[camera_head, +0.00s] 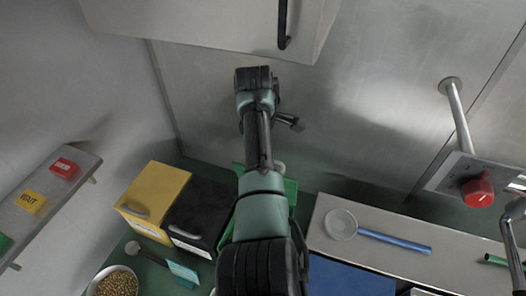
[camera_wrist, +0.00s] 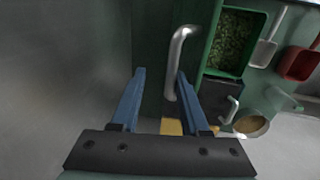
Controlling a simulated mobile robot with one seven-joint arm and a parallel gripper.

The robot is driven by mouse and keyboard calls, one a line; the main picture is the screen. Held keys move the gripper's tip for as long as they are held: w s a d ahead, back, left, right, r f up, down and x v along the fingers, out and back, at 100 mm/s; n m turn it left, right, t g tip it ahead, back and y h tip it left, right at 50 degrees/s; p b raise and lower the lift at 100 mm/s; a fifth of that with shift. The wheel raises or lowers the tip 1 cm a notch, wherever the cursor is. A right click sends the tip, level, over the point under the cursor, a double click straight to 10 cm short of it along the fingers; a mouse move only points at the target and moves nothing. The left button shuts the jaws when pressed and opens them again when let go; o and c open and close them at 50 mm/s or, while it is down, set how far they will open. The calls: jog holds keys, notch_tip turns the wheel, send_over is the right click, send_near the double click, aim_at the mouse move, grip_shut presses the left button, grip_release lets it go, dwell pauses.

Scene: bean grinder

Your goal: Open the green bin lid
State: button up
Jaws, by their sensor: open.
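The green bin shows in the wrist view, with greenish beans (camera_wrist: 238,42) visible inside its open top. Its green lid (camera_wrist: 152,55) is raised at the left of that opening, with a curved silver handle (camera_wrist: 180,60). My gripper (camera_wrist: 160,75) is open, its two blue fingers on either side of the handle's lower part in the picture. I cannot tell whether either finger touches it. In the head view my arm hides most of the green bin (camera_head: 291,188), and the fingertips are hidden.
A black bin (camera_head: 197,207) and a yellow bin (camera_head: 160,186) stand left of the green bin, both lids closed. A bowl of beans (camera_head: 118,283) is at the lower left. A wall shelf (camera_head: 32,222) is at the left. A white cabinet (camera_head: 215,22) overhangs above.

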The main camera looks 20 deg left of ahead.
jog(key=shift+r, duration=0.2)
jog(key=r+p, duration=0.2)
jog(key=p, duration=0.1)
jog(key=s+r+p, duration=0.1)
jog(key=r+p, duration=0.4)
jog(key=shift+s+p, duration=0.25)
jog(key=shift+p, duration=0.05)
jog(key=shift+r, duration=0.1)
jog(key=shift+s, duration=0.1)
